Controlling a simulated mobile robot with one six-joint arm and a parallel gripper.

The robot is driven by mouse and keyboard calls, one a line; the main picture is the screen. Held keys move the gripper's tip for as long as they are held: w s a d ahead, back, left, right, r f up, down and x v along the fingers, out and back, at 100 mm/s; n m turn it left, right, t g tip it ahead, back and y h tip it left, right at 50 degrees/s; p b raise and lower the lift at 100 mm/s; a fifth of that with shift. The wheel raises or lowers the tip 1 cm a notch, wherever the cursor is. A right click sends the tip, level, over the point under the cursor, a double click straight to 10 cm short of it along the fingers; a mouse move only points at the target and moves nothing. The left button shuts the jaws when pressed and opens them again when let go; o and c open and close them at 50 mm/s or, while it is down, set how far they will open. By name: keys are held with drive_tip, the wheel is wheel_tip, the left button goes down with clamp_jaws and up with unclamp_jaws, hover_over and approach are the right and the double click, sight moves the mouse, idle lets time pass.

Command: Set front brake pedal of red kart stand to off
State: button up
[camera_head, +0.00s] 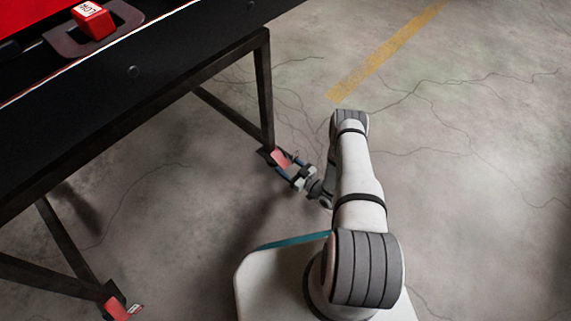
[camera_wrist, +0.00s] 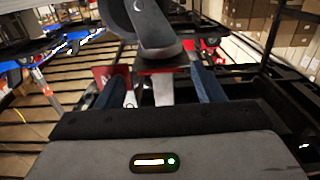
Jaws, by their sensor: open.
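The red kart stand (camera_head: 180,90) fills the upper left of the head view, with a black frame and a red top. In the wrist view the two blue fingers of my gripper (camera_wrist: 158,88) are apart. A red pedal plate (camera_wrist: 162,65) shows between them, below a dark wheel (camera_wrist: 150,22). A red piece with a white letter is partly hidden by the left finger. The pedal's on or off setting cannot be read.
A second red pedal (camera_head: 117,308) is at another leg's foot, lower left. A red block (camera_head: 92,20) lies in a holder on the stand. The floor with a yellow stripe (camera_head: 385,52) is clear at right. Shelves with boxes (camera_wrist: 262,22) stand in the background.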

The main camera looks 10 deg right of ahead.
sight(280, 159)
drive_tip(key=shift+b+x, duration=0.3)
drive_tip(key=shift+x, duration=0.9)
